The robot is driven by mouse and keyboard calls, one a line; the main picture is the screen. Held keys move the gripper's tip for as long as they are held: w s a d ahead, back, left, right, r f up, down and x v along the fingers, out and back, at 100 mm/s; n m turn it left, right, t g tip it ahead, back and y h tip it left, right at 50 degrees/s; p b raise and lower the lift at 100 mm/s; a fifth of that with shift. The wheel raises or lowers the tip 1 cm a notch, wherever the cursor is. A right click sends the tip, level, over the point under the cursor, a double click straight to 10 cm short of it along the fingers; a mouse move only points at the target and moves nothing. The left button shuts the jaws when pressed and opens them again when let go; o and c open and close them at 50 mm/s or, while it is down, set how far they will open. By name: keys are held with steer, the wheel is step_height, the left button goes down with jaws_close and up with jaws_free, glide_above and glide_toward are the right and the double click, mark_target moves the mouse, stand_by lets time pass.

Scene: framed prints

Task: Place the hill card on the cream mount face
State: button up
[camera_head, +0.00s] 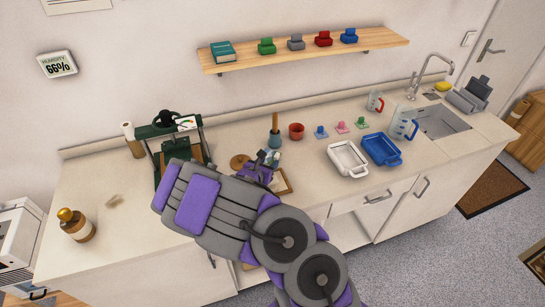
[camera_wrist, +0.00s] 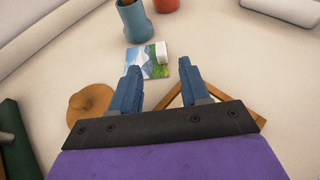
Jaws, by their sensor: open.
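The hill card (camera_wrist: 135,66), with a mountain and green meadow picture, lies on the counter in the wrist view. A small white block (camera_wrist: 162,52) is at its right side. My gripper (camera_wrist: 159,67) is open and empty, its blue fingertips at the card's near edge; its height above the card is unclear. In the head view my gripper (camera_head: 262,167) partly hides the card. A wooden frame (camera_wrist: 246,101) lies at right, mostly under my gripper; it also shows in the head view (camera_head: 288,187). I cannot clearly make out a cream mount face.
A round brown object (camera_wrist: 90,104) is left of my gripper. A blue-grey pot (camera_wrist: 134,22) and a red pot (camera_wrist: 167,5) stand beyond the card. White (camera_head: 347,171) and blue (camera_head: 381,163) trays are to the right.

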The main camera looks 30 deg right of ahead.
steer(key=v, duration=0.2)
steer(key=shift+s+a+r, duration=0.1)
steer(key=shift+a+r, duration=0.05)
steer(key=shift+a, duration=0.15)
steer(key=shift+s+a+r+p, duration=0.3)
steer(key=shift+s+a, duration=0.15)
